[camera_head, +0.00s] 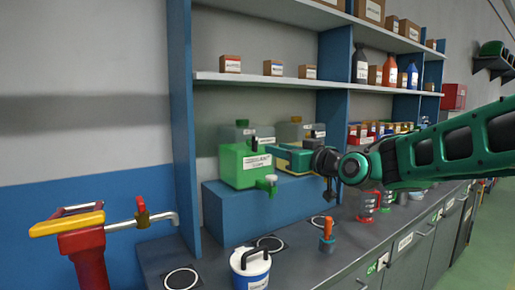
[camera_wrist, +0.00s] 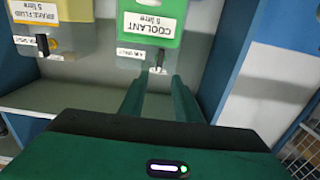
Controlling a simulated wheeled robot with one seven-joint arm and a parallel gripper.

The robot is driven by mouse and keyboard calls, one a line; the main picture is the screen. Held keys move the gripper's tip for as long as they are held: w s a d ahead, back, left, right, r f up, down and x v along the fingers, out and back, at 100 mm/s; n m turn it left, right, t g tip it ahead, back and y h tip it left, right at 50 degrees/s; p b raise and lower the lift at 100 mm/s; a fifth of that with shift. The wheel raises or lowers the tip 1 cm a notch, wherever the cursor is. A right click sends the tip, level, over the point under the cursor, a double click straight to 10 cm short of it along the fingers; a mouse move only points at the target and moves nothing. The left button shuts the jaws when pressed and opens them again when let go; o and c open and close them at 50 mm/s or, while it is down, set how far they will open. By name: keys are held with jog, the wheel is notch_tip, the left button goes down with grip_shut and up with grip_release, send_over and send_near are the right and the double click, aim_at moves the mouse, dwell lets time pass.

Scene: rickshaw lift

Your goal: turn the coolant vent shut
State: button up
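The coolant tank (camera_wrist: 152,24), with a green face and a white "COOLANT 5 litre" label, is at the top of the wrist view. A small dark vent lever (camera_wrist: 158,60) sits on it beside an "AIR VENT" label. My gripper (camera_wrist: 160,78) is open, with its two green fingers pointing toward the lever. The lever shows between the fingertips in the picture; I cannot tell whether it touches them.
A brake fluid tank (camera_wrist: 50,15) with its own dark lever stands beside the coolant tank. A green container with a tap (camera_head: 245,166) stands in front on the blue riser (camera_head: 235,205). A shelf (camera_head: 270,80) runs above, and a blue upright (camera_head: 183,120) stands left.

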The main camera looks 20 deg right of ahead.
aim_at(256, 143)
jog(key=x, duration=1)
jog(key=shift+w+f, duration=0.1)
jog(key=shift+w, duration=0.1)
jog(key=shift+c, duration=0.3)
grip_shut()
jog(key=shift+a, duration=0.2)
jog(key=shift+d, duration=0.15)
